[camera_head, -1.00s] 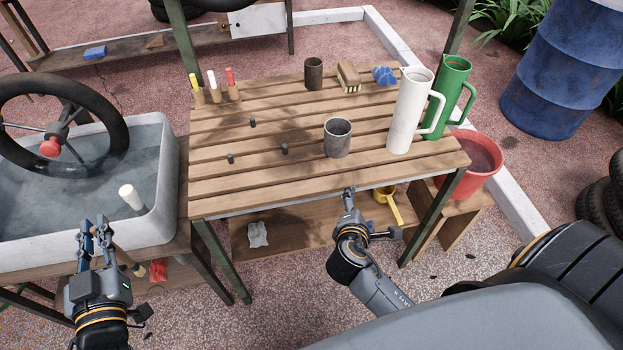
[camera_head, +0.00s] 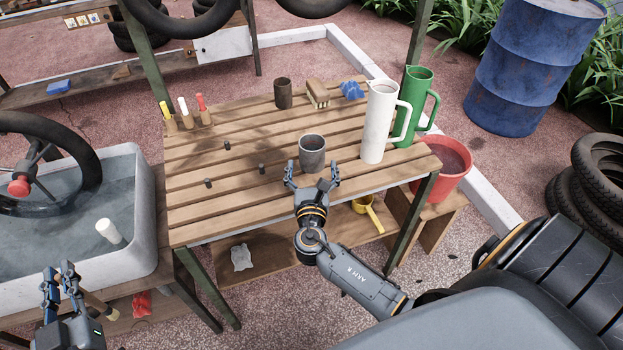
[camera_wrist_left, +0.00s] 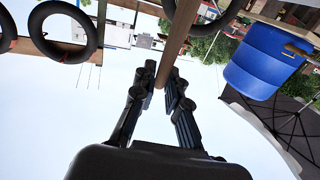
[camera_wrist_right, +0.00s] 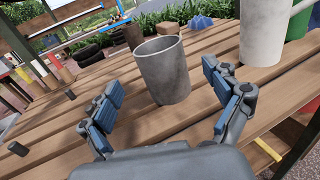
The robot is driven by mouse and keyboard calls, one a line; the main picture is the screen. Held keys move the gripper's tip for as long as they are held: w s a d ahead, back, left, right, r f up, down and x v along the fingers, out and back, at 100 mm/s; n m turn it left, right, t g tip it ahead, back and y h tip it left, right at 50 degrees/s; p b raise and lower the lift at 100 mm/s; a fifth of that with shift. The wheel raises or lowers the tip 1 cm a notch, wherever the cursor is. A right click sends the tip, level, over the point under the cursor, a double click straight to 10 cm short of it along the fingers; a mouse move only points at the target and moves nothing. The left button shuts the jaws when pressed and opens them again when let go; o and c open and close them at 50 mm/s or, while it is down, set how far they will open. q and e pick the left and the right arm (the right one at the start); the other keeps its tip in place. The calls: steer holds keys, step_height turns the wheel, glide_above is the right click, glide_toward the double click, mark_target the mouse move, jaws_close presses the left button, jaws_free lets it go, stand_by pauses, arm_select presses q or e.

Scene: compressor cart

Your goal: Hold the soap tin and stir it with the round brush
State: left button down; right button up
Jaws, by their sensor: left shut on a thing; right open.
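A grey metal tin (camera_head: 312,155), seemingly the soap tin, stands upright on the slatted table. In the right wrist view the tin (camera_wrist_right: 165,72) is open at the top; its contents cannot be made out. My right gripper (camera_head: 312,174) is open at the near side of the tin. In the right wrist view its fingers (camera_wrist_right: 163,88) are spread to either side, with gaps to the tin. My left gripper (camera_head: 59,275) is shut on a wooden handle (camera_head: 97,304), seemingly the round brush, beside the basin. The handle (camera_wrist_left: 178,42) also shows in the left wrist view; the bristles are not clear.
White (camera_head: 379,122) and green (camera_head: 415,105) jugs stand right of the tin. Small dark pegs stand left. A water basin (camera_head: 145,215) is at the left.

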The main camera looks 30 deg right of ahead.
mark_target(312, 157)
steer(key=x, duration=0.6)
steer(key=shift+w+d, duration=0.15)
steer(key=c, duration=1.4)
steer(key=shift+c, duration=0.2)
steer(key=o, duration=1.4)
